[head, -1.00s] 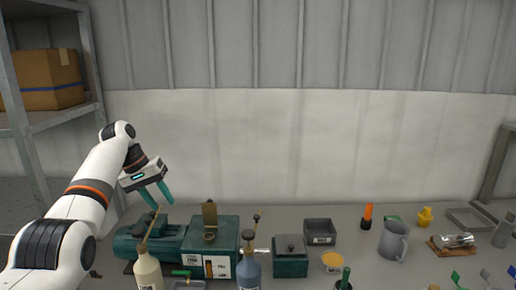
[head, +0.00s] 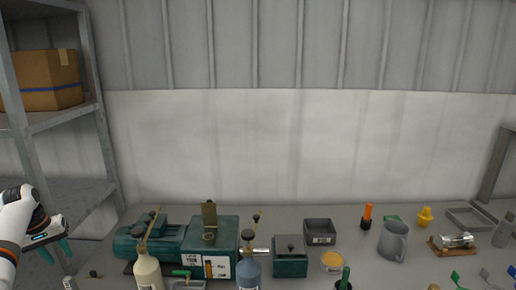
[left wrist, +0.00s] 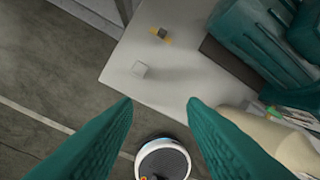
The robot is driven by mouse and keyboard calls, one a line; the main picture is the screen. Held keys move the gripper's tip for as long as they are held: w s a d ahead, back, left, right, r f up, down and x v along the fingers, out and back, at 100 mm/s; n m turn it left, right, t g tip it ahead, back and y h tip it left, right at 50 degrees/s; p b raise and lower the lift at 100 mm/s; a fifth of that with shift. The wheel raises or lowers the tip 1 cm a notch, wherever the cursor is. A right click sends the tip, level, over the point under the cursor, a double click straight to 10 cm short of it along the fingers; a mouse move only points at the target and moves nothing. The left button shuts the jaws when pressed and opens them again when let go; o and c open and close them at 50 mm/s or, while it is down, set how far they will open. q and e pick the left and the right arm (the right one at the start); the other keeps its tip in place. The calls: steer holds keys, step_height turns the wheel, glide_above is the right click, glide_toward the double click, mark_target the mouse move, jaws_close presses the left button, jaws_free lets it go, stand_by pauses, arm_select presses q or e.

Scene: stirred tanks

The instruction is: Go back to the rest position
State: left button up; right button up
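My left gripper (head: 56,254) is at the far left edge of the head view, left of the bench and clear of the things on it. In the left wrist view its two teal fingers (left wrist: 160,112) are spread apart with nothing between them. A round white part with a dark centre shows below, between the fingers. My right gripper is in neither view.
The grey bench (head: 340,222) holds a green pump unit (head: 165,240), bottles (head: 148,272), a grey tray (head: 320,232), a grey jug (head: 393,241) and an orange-tipped item (head: 367,215). A metal shelf (head: 65,125) with a cardboard box (head: 45,80) stands at left.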

arm_select(q)
steer(key=s+a+f+m+g+y, duration=0.1)
steer(key=s+a+f+y, duration=0.15)
steer(key=s+f, duration=0.6)
steer(key=s+a+f+m+y, duration=0.1)
steer(key=s+a+f, duration=0.25)
steer(key=f, duration=0.95)
steer(key=s+a+f+m+g+y, duration=0.1)
steer(key=s+a+f+y, duration=0.1)
steer(key=s+f, duration=0.7)
steer(key=s+d+f+m+t, duration=0.1)
steer(key=s+f+m, duration=0.5)
steer(key=s, duration=1)
steer(key=s+f+m, duration=0.2)
steer(key=s+f, duration=0.8)
steer(key=s, duration=0.6)
steer(key=d+f+n+h+b, duration=0.1)
steer(key=d+f, duration=0.3)
steer(key=d, duration=0.8)
steer(key=s+d+f+h+b, duration=0.1)
steer(key=d+f, duration=0.4)
steer(key=d, duration=0.8)
steer(key=s+d+f+n+h+b, duration=0.1)
steer(key=d+f, duration=0.4)
steer(key=d, duration=0.8)
steer(key=shift+d+n+h, duration=0.25)
steer(key=shift+n+h, duration=0.05)
steer(key=shift+h, duration=0.55)
